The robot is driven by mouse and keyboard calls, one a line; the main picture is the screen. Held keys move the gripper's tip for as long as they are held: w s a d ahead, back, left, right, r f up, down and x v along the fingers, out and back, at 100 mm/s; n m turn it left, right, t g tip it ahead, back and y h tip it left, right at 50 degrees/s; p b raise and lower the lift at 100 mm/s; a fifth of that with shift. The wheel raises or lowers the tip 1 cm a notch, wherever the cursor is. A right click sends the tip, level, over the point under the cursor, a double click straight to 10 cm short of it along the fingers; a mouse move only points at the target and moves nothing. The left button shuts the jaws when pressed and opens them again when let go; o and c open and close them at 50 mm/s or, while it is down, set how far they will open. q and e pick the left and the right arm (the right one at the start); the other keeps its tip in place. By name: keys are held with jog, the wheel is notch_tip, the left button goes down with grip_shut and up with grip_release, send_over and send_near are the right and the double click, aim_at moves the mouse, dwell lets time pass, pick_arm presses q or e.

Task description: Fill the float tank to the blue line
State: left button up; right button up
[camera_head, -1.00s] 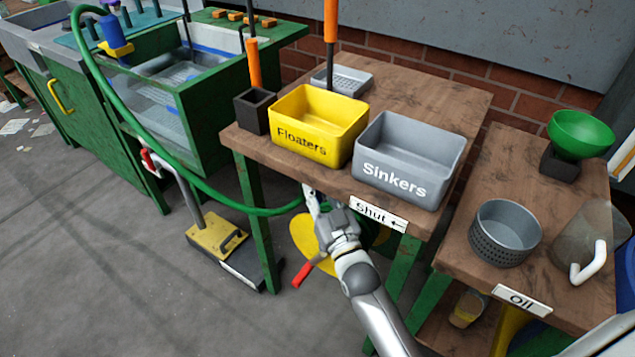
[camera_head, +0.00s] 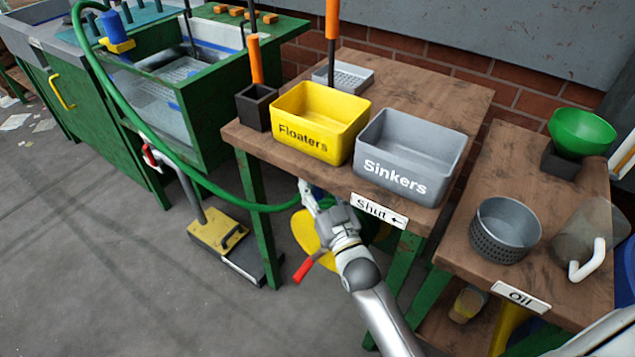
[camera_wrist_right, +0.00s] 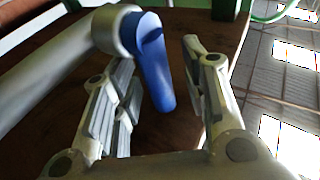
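The float tank (camera_head: 160,115) is a green-framed, clear-walled tank at the left in the head view; blue shows inside its far wall, but I cannot read the water level. My right gripper (camera_head: 308,194) is under that table's front edge. In the right wrist view a blue lever (camera_wrist_right: 155,75) on a grey pipe (camera_wrist_right: 60,65) stands between the open fingers, with a gap on the right finger's side. My left gripper is out of view.
The middle table (camera_head: 440,85) holds the yellow Floaters bin (camera_head: 318,120) and grey Sinkers bin (camera_head: 410,155). A "Shut" sign (camera_head: 379,211) with an arrow hangs on its edge, beside my arm. A red handle (camera_head: 303,270) and yellow disc (camera_head: 303,230) are below.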

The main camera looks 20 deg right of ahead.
jog(key=shift+s, duration=0.1)
jog(key=v, duration=1.1)
jog(key=shift+s, duration=0.4)
jog(key=shift+d+f, duration=0.1)
dwell(0.6)
